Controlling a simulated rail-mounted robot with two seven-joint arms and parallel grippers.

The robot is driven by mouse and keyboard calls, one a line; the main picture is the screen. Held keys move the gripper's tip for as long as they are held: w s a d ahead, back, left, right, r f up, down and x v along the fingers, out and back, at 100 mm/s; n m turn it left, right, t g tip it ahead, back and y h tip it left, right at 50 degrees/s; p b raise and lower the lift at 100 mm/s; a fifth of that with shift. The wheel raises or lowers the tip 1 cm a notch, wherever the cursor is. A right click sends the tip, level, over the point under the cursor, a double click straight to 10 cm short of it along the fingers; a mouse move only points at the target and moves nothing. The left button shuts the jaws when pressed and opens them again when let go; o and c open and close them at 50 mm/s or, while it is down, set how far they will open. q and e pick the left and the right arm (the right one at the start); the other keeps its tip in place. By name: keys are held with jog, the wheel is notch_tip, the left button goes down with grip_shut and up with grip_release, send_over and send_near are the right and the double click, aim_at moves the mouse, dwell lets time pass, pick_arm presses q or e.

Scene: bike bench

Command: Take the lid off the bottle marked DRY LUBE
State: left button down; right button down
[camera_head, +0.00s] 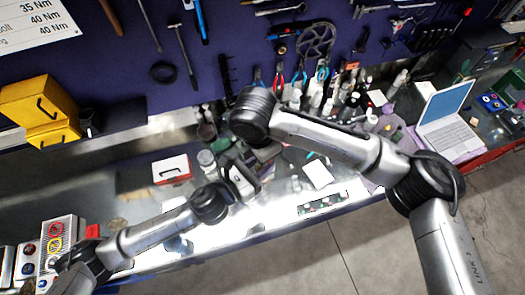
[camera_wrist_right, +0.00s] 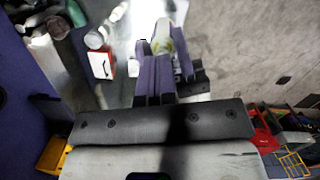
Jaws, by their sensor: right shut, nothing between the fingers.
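No DRY LUBE lettering is readable in either view. In the right wrist view a pale bottle-like thing with a yellow-green part (camera_wrist_right: 176,44) shows just beyond my fingers; I cannot tell if it is that bottle. My right gripper (camera_wrist_right: 153,62) shows there as purple fingers, shut and empty, close to this thing. Whether they touch it is unclear. In the head view my left arm reaches in from the left, and its gripper (camera_head: 238,182) is near the bench middle. My arms overlap there, so its jaws and anything in them are hidden.
A red and white box (camera_head: 171,170) sits on the bench left of the arms. Several bottles (camera_head: 314,103) and other small items crowd the back. A laptop (camera_head: 446,102) stands at the right, and yellow bins (camera_head: 40,105) at the left. Tools hang on the back wall.

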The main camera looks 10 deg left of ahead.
jog(key=n, duration=0.4)
jog(key=shift+w+a, duration=0.1)
jog(key=shift+w, duration=0.05)
jog(key=n, duration=0.4)
jog(key=shift+w+y, duration=0.1)
jog(key=shift+y, duration=0.3)
jog(key=n, duration=0.6)
jog(key=shift+w+a+y, duration=0.1)
jog(key=shift+y, duration=0.2)
jog(key=shift+r, duration=0.25)
pick_arm(q)
jog(key=shift+f, duration=0.1)
pick_arm(e)
jog(key=shift+a+r, duration=0.1)
jog(key=shift+r, duration=0.8)
jog(key=shift+r, duration=0.1)
